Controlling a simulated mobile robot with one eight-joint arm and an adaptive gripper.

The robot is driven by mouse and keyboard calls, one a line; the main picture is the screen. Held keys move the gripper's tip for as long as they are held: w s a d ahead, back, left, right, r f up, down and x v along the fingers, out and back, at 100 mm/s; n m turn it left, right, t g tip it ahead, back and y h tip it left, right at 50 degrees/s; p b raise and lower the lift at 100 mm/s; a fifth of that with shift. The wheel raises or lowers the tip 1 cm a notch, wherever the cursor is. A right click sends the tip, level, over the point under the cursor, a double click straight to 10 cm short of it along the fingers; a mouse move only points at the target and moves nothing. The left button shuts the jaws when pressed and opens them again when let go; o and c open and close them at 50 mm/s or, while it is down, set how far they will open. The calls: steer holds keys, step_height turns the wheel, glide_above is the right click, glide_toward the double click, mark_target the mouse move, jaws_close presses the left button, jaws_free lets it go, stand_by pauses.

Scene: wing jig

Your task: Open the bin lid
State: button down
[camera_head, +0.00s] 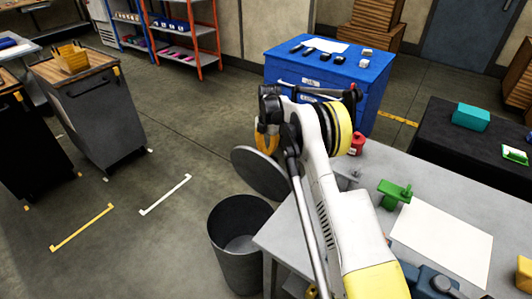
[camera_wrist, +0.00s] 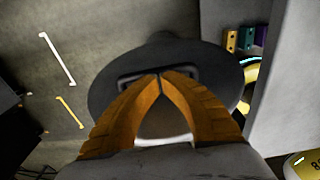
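The bin (camera_head: 240,258) is a dark grey round bin on the floor at the left end of the grey workbench. Its mouth is open to view and I see down inside it. The round grey lid (camera_head: 256,176) stands tilted up above the bin's far rim. In the wrist view the lid (camera_wrist: 105,95) is a dark disc with a bar handle (camera_wrist: 128,75). My gripper (camera_wrist: 162,76) has its orange fingers closed together at the middle of this handle. In the head view my gripper (camera_head: 267,142) is at the lid's upper side, partly hidden by my arm.
The grey workbench (camera_head: 275,238) stands close to the right of the bin, with a green part (camera_head: 393,193) and a red bottle (camera_head: 357,144) on it. A blue cabinet (camera_head: 379,92) is behind. Dark wheeled carts (camera_head: 105,125) stand at the left. The floor left of the bin is clear.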

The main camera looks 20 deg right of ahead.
step_height(320, 180, up, 11)
steer(key=shift+w+d, duration=0.2)
steer(key=shift+d, duration=0.2)
steer(key=c, duration=1.7)
jaws_free()
steer(key=shift+r, duration=0.3)
steer(key=shift+c, duration=0.2)
steer(key=shift+o, duration=1.4)
steer(key=shift+a+m, duration=0.2)
steer(key=shift+m, duration=0.1)
steer(key=s+a+f+m, duration=0.1)
steer(key=m, duration=0.1)
steer(key=s+a+f+m+t+y+b, duration=0.1)
steer(key=a+m, duration=0.1)
steer(key=s+a+f+m, duration=0.1)
steer(key=f+m, duration=0.1)
steer(key=shift+s+a+m+t, duration=0.15)
steer(key=shift+a+m+t, duration=0.15)
steer(key=shift+m, duration=0.1)
steer(key=s+a+f+m+t+y+b, duration=0.25)
steer(key=s+a+m, duration=0.35)
steer(key=s+m, duration=0.35)
steer(key=w+a+f+b, duration=0.1)
steer(key=f, duration=0.4)
steer(key=w+a+f+m+b, duration=0.1)
steer(key=w+a+f+b, duration=0.1)
steer(key=f, duration=0.4)
steer(key=shift+a+h, duration=0.15)
steer(key=shift+h, duration=0.2)
